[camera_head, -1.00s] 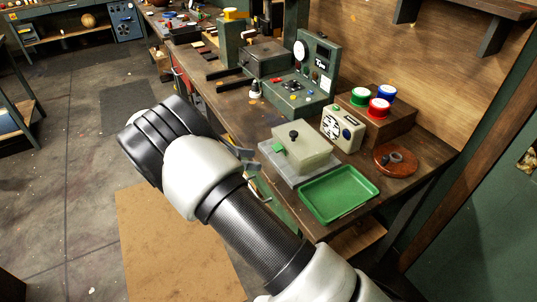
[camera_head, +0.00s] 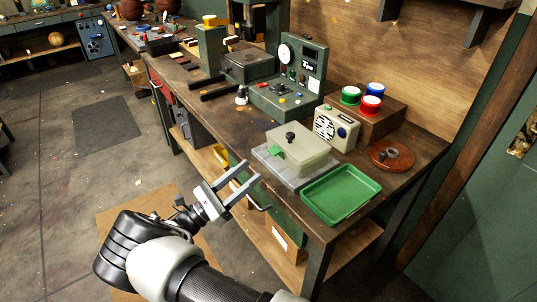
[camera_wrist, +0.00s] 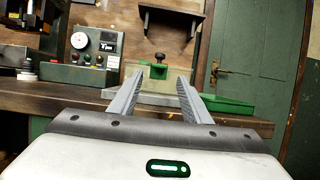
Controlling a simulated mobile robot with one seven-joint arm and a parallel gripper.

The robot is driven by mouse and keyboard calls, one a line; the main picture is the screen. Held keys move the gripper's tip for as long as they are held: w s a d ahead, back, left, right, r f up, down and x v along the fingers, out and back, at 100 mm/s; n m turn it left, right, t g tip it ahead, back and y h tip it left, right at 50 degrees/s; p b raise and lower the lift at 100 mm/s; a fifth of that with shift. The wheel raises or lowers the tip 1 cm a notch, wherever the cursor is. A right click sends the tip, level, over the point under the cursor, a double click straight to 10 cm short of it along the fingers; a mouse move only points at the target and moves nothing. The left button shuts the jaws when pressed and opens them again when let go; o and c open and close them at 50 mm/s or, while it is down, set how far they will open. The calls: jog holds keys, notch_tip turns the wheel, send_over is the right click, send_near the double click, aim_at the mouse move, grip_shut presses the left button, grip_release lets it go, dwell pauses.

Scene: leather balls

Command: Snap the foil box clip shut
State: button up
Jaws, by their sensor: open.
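The foil box (camera_head: 299,152) is a pale, translucent box with a black knob on its lid. It sits on a grey base (camera_head: 270,168) near the bench's front edge. A green clip (camera_head: 277,154) is on its front-left side and seems to stick outward. My gripper (camera_head: 253,172) is open and empty, in front of the bench edge and apart from the box. In the wrist view the box (camera_wrist: 147,71) and green clip (camera_wrist: 158,71) show between my two fingers (camera_wrist: 161,76), farther off. The fingers hide part of the box and base there.
A green tray (camera_head: 341,194) lies right of the box on the bench. A beige radio-like box (camera_head: 336,128) and a wooden block with coloured buttons (camera_head: 382,121) stand behind. A round wooden disc (camera_head: 392,154) is at the right. A green control panel (camera_head: 292,95) stands farther left.

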aim_at(274, 151)
jog(key=x, duration=0.8)
jog(key=shift+w+d+p, duration=0.15)
jog(key=shift+d+p, duration=0.1)
jog(key=shift+p, duration=0.05)
jog(key=c, duration=0.9)
jog(key=shift+d+r+g+y+p, duration=0.1)
jog(key=shift+r+g+y+p, duration=0.25)
jog(key=shift+r+p, duration=0.4)
jog(key=shift+w+y+p, duration=0.1)
jog(key=shift+y+p, duration=0.35)
jog(key=shift+p, duration=0.3)
jog(key=shift+d+g+y+p, duration=0.2)
jog(key=shift+g+y+p, duration=0.3)
jog(key=shift+g+p, duration=0.1)
jog(key=shift+f, duration=0.25)
